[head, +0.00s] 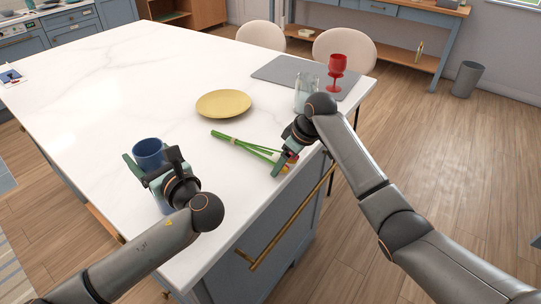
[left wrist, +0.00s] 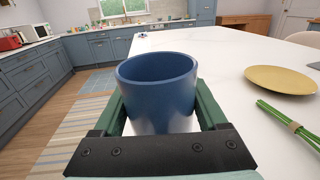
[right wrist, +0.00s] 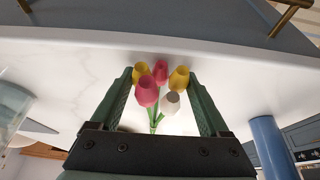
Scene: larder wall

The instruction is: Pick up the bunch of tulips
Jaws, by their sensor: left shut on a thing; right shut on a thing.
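The bunch of tulips (head: 235,144) lies on the white counter, its green stems toward the left and its heads near the front edge. My right gripper (head: 283,161) is at the head end and partly hides the flowers. In the right wrist view the pink, yellow and white heads (right wrist: 158,88) sit between its fingers, and it is shut on the bunch. My left gripper (head: 153,166) is shut on a blue cup (head: 149,150), which stands upright between its fingers in the left wrist view (left wrist: 158,95). Tied stems (left wrist: 290,124) show at that view's right.
A yellow plate (head: 223,103) lies behind the tulips. A clear glass (head: 304,93) stands behind my right gripper, near a red goblet (head: 337,66) on a grey mat (head: 276,71). The counter's left and far parts are mostly clear. Two chairs stand at the far side.

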